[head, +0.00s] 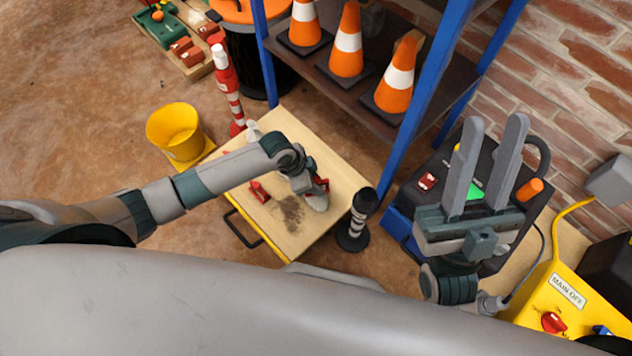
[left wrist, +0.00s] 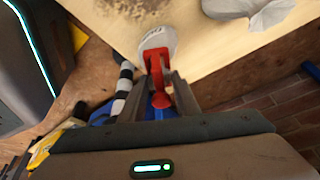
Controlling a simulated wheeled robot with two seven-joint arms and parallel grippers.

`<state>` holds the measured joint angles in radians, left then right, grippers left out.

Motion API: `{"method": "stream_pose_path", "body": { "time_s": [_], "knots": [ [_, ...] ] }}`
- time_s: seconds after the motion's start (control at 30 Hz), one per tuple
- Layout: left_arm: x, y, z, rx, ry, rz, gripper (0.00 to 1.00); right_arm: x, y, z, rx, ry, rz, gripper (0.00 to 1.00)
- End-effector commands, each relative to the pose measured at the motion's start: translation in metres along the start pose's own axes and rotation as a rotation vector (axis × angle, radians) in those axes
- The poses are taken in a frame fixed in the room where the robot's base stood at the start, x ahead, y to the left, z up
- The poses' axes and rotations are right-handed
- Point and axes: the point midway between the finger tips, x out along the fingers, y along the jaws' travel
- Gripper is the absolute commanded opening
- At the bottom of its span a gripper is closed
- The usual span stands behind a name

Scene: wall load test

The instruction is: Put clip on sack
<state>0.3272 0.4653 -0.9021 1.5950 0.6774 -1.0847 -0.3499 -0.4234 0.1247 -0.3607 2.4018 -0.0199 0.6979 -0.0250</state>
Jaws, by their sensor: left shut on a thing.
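My left gripper (head: 308,188) reaches down over a wooden-topped cart (head: 283,245). In the left wrist view its fingers (left wrist: 163,92) are shut on a red clip (left wrist: 156,66). The clip lies against the end of a small grey-white sack (left wrist: 158,38); I cannot tell whether it grips the sack. The sack also shows in the head view (head: 318,202), partly hidden by my gripper. Another red clip (head: 258,190) lies on the cart top. A second whitish sack (left wrist: 262,12) shows at the upper edge of the wrist view. My right gripper (head: 487,165) is open and empty, fingers pointing up.
A black bollard (head: 356,220) with white bands stands close to the cart's right corner. A blue-framed shelf (head: 410,100) with orange cones rises behind. A yellow bucket (head: 175,132) stands left of the cart. A yellow switch box (head: 565,295) is at far right.

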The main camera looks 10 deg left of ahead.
Motion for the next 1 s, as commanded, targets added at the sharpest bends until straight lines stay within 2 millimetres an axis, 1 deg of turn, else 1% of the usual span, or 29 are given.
{"method": "stream_pose_path", "body": {
  "time_s": [0.4, 0.9, 0.93, 1.0],
  "knots": [
    [-0.0001, 0.0003, 0.0001, 0.000, -0.001, 0.001, 0.08, 0.0061, -0.0001, -0.0031, 0.000, 0.000, 0.000, 0.31],
    [0.0005, 0.0002, 0.0002, 0.000, 0.000, 0.000, 0.08, 0.0061, -0.0001, -0.0032, 0.000, 0.000, 0.000, 0.31],
    [0.0004, 0.0002, 0.0002, 0.000, 0.000, 0.000, 0.36, 0.0061, -0.0001, -0.0032, 0.000, 0.000, 0.000, 0.31],
    [0.0004, 0.0002, 0.0002, 0.000, 0.000, 0.000, 0.51, 0.0061, -0.0001, -0.0032, 0.000, 0.000, 0.000, 0.31]
  ]
}}
